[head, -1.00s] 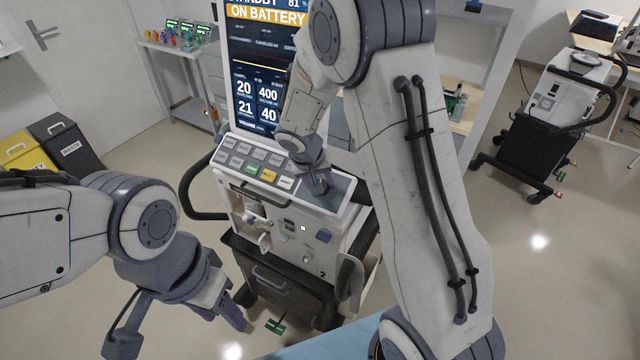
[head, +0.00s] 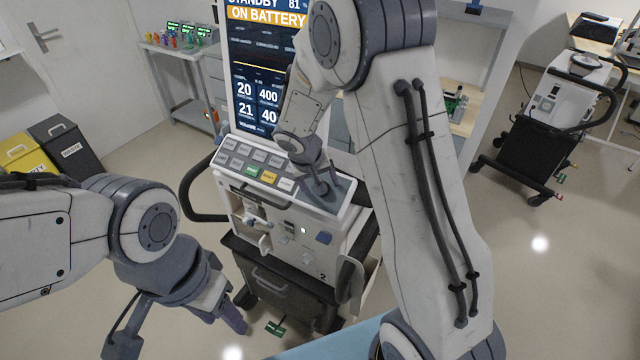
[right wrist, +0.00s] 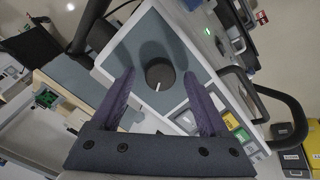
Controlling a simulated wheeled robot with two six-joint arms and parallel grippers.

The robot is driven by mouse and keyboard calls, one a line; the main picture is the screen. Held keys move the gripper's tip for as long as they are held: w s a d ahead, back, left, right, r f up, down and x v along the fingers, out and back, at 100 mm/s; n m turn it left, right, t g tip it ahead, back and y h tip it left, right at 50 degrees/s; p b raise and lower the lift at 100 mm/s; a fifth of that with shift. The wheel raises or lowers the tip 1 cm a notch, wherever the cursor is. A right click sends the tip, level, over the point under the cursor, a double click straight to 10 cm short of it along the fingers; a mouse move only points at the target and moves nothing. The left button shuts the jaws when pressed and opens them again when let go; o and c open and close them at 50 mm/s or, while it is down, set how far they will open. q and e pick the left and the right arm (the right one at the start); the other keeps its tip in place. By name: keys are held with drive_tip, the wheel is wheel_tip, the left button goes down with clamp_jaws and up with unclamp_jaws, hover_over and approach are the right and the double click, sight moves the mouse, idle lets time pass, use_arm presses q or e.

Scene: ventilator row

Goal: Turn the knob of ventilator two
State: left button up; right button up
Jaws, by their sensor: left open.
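Ventilator two (head: 300,245), a white and grey unit marked "2", stands in the middle of the head view under a tall lit screen (head: 262,80). Its black round knob (right wrist: 160,73) with a white pointer line sits on a grey panel in the right wrist view. My left gripper (head: 182,328) is open and empty, low at the left, apart from the ventilator.
A row of grey, green and yellow buttons (head: 255,168) lies left of the knob panel. A black side handle (head: 190,195) sticks out left. Another ventilator (head: 560,100) stands far right. Yellow and dark bins (head: 65,145) stand at the left. The floor between is clear.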

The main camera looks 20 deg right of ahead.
drive_tip(key=b+v, duration=0.1)
drive_tip(key=v, duration=0.9)
drive_tip(key=shift+r, duration=0.2)
drive_tip(key=shift+a, duration=0.1)
drive_tip(key=s+a+n+g+y, duration=0.1)
drive_tip(key=s+a+n, duration=0.3)
drive_tip(key=s, duration=0.9)
drive_tip(key=s+a+n+g+y, duration=0.1)
drive_tip(key=s+a+n+y, duration=0.2)
drive_tip(key=s, duration=1.1)
drive_tip(key=a+n, duration=0.2)
drive_tip(key=a, duration=0.3)
drive_tip(key=shift+a+g, duration=0.35)
drive_tip(key=shift+g, duration=0.05)
